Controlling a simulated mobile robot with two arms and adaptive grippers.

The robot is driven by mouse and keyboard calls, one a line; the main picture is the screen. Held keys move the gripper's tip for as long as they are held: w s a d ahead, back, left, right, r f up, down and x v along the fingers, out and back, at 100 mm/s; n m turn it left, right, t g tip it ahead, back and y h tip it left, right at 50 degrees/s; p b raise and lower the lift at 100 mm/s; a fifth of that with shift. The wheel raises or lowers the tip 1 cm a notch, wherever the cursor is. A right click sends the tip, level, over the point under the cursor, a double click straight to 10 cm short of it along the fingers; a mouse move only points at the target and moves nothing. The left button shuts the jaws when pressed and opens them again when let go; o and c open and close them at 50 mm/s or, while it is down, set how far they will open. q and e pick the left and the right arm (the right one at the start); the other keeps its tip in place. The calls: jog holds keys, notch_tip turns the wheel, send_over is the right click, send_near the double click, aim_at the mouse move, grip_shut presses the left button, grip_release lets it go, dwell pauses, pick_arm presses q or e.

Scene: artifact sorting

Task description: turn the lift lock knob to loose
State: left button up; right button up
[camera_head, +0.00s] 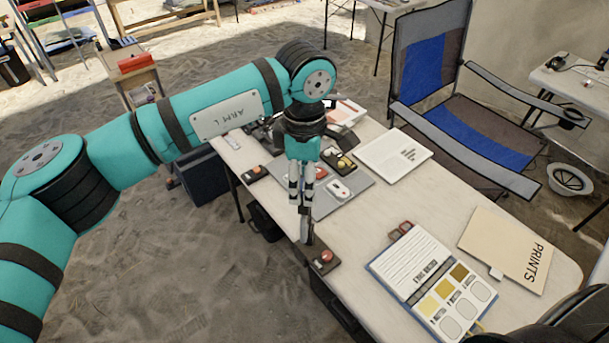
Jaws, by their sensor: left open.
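My left gripper (304,226) points down over the near long edge of the table. Its fingers look close together from this angle, but they are open with nothing visible between them. A small dark brown box with a red knob (325,257) sits on the table edge just below and slightly right of the fingertips. The fingertips appear very near it; I cannot tell whether they touch. Another small dark box with a reddish knob (257,171) sits farther left on the same edge. No readable label shows which knob is the lift lock. My right gripper is not in view.
The table (372,218) also holds a grey panel (355,187), a white sheet (394,156), an open colour-swatch book (408,262) and a PRINTS folder (508,249). A blue folding chair (480,135) stands behind. Dark cases lie on the sand below.

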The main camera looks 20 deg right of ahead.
pick_arm(q)
grip_shut()
jog(key=shift+f+n+b, duration=0.1)
jog(key=shift+n+b, duration=0.2)
jog(key=shift+b, duration=0.3)
jog(key=n+b, duration=0.7)
jog(key=b, duration=0.2)
jog(key=shift+f, duration=0.1)
jog(key=n+b, duration=0.4)
jog(key=n, duration=0.1)
jog(key=n+b, duration=0.3)
jog(key=n, duration=0.2)
jog(key=shift+r, duration=0.2)
jog(key=shift+n, duration=0.3)
grip_release()
